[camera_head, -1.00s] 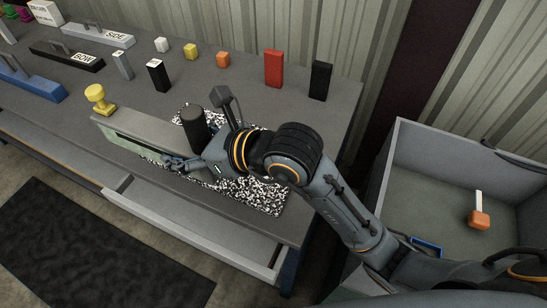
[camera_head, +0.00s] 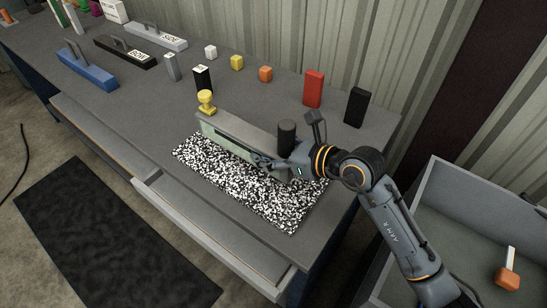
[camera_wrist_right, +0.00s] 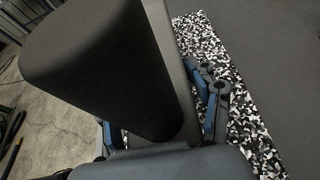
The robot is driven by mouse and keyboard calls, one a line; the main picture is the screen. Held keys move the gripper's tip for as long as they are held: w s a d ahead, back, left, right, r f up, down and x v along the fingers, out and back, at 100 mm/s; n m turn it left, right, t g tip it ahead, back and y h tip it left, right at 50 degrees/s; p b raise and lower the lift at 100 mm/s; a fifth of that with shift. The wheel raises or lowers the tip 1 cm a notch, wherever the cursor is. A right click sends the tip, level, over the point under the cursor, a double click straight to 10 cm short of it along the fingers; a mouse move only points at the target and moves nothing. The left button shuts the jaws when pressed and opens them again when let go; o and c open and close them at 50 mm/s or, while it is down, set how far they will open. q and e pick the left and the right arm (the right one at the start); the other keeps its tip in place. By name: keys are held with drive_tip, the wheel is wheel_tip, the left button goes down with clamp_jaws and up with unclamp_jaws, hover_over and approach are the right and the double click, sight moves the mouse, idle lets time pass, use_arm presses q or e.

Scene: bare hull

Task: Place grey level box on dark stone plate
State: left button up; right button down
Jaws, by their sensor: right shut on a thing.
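The grey level box (camera_head: 238,136) is a long upright bar with a pale green face. A yellow knob (camera_head: 206,102) shows at its left end and a black cylinder (camera_head: 287,138) near its right end. My right gripper (camera_head: 262,160) is shut on the box near its right end. The black-and-white speckled stone plate (camera_head: 245,189) lies on the bench. The box is over the plate's back part; I cannot tell if it touches. In the right wrist view, the black cylinder (camera_wrist_right: 100,70) is large and hides most of the box. My left gripper is not in view.
Small blocks and the red (camera_head: 313,88) and black (camera_head: 356,107) blocks stand behind on the grey bench (camera_head: 150,110). Blue (camera_head: 87,68), black (camera_head: 125,52) and grey bars lie at the left. A drawer (camera_head: 205,225) is open in front. A grey bin (camera_head: 440,235) stands right.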

drive_tip(key=shift+w+d+f, duration=0.25)
drive_tip(key=shift+w+f, duration=0.1)
drive_tip(key=f, duration=0.3)
drive_tip(key=shift+w+d+p, duration=0.15)
drive_tip(key=shift+d+p, duration=0.05)
drive_tip(key=shift+p, duration=0.1)
drive_tip(key=shift+f, duration=0.3)
drive_tip(key=shift+f, duration=0.15)
drive_tip(key=shift+c, duration=1.5)
unclamp_jaws()
drive_tip(key=shift+f, duration=0.1)
